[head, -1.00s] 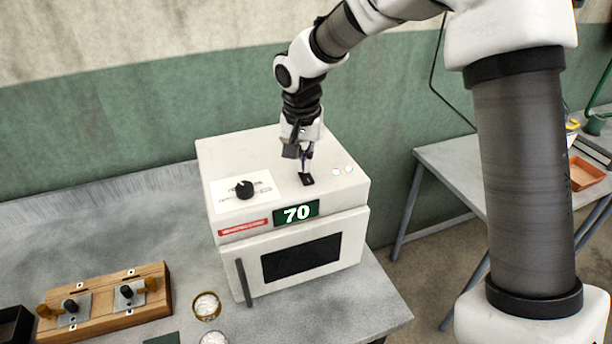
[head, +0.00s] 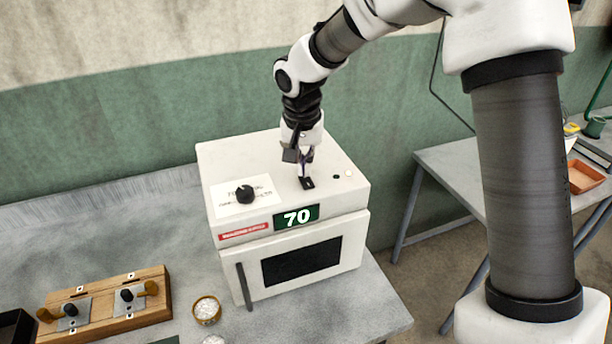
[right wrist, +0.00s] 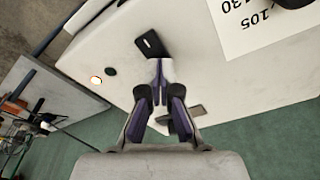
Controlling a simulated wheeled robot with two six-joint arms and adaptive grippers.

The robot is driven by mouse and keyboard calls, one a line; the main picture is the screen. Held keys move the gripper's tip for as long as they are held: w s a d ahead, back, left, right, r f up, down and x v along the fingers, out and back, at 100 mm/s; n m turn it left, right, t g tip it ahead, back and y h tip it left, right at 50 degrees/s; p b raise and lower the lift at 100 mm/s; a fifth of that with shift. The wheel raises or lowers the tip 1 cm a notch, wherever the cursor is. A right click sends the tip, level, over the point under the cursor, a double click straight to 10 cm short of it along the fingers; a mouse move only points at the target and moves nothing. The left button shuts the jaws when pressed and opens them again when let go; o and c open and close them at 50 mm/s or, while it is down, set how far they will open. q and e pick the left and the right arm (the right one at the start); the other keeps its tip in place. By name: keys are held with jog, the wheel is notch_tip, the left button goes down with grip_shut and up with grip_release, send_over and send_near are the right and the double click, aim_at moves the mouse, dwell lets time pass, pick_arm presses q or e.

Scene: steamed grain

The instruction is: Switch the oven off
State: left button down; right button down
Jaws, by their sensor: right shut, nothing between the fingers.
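The white oven (head: 222,160) stands on the grey bench, its door shut and its green display (head: 297,216) reading 70. On its top are a black knob (head: 245,190) on a white label and a small black switch (head: 307,183), which also shows in the right wrist view (right wrist: 150,43). Two small lamps sit beside the switch: one is dark (head: 335,177), the other bright (head: 349,174). My right gripper (head: 305,174) points down, shut and empty, with its tips at the switch; it also shows in the right wrist view (right wrist: 158,80). Contact is hard to tell. My left gripper is out of view.
A wooden block with handles (head: 108,305) and a small bowl of white grain (head: 206,310) are on the bench left of and in front of the oven. A second table with an orange tray (head: 583,177) stands at the right. The wall is close behind the oven.

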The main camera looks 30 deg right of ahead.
notch_tip(320, 180, up, 6)
jog(key=p, duration=0.4)
jog(key=shift+p, duration=0.3)
